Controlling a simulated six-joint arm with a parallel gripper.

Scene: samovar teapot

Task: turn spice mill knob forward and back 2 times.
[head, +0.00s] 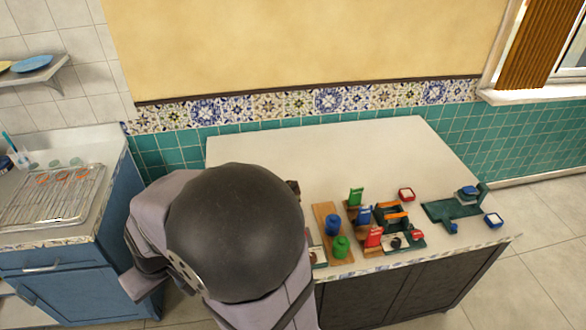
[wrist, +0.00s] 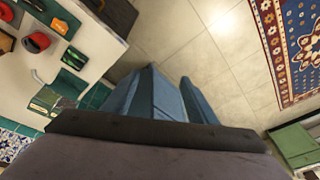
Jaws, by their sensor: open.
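I cannot tell for sure which object is the spice mill. In the head view, a wooden board (head: 322,212) near the counter's front edge bears a blue cylinder (head: 333,225) and a green knobbed cylinder (head: 341,246). A dark green device with a blue top (head: 467,193) stands farther right on a green base. My gripper (wrist: 168,76) shows in the wrist view with two blue fingers apart and nothing between them. It hangs over floor beside the counter in that view. In the head view my arm hides the gripper and part of the counter's left side.
The counter's back is clear. A blue cabinet with a metal rack (head: 60,195) stands left.

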